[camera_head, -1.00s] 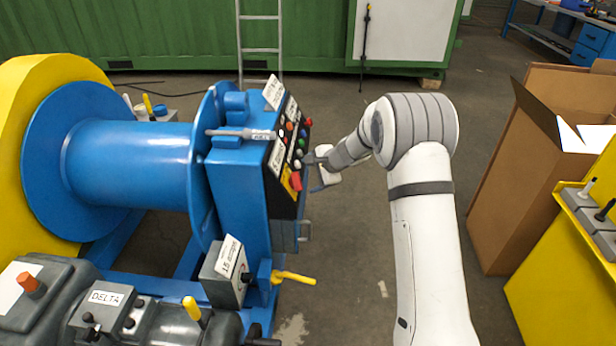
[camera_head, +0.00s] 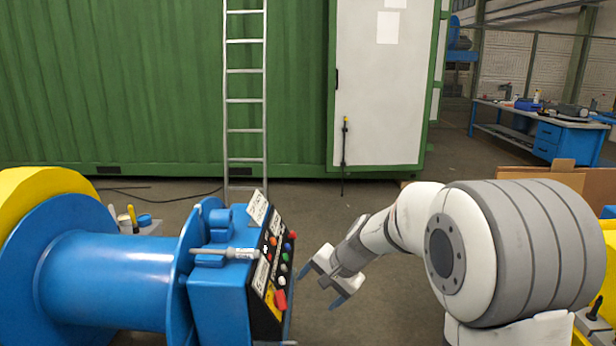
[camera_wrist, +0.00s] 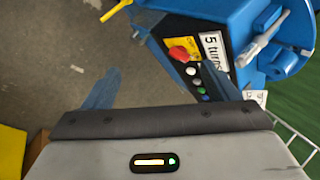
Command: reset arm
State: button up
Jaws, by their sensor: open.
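My gripper (camera_head: 323,280) is open and empty, in the air just right of the button panel (camera_head: 272,272) of the blue winch. In the wrist view my gripper (camera_wrist: 165,90) shows two blue fingers spread apart, with nothing between them. The panel also shows in the wrist view (camera_wrist: 207,78), with a red switch (camera_wrist: 179,53) and several round buttons. My gripper does not appear to touch the panel. My arm reaches in from the right.
A blue drum (camera_head: 110,275) with a yellow part stands at left. Behind are a green container (camera_head: 120,80) and a ladder (camera_head: 245,100). Cardboard boxes (camera_head: 570,180) and a blue workbench (camera_head: 540,125) are at right. Floor beyond my gripper is clear.

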jog(key=s+d+r+n+h+p, duration=0.1)
jog(key=s+d, duration=0.3)
jog(key=s, duration=0.5)
jog(key=s+d+r+n+h+p, duration=0.1)
jog(key=s+d+r+n+h, duration=0.1)
jog(key=s, duration=0.7)
jog(key=s+d+r+n+g+h+p, duration=0.1)
jog(key=s+d+r+n+h+p, duration=0.1)
jog(key=s+d, duration=0.4)
notch_tip(320, 180, up, 2)
jog(key=s+n, duration=0.1)
jog(key=s, duration=0.2)
jog(key=shift+d+r, duration=0.2)
jog(key=shift+r, duration=0.05)
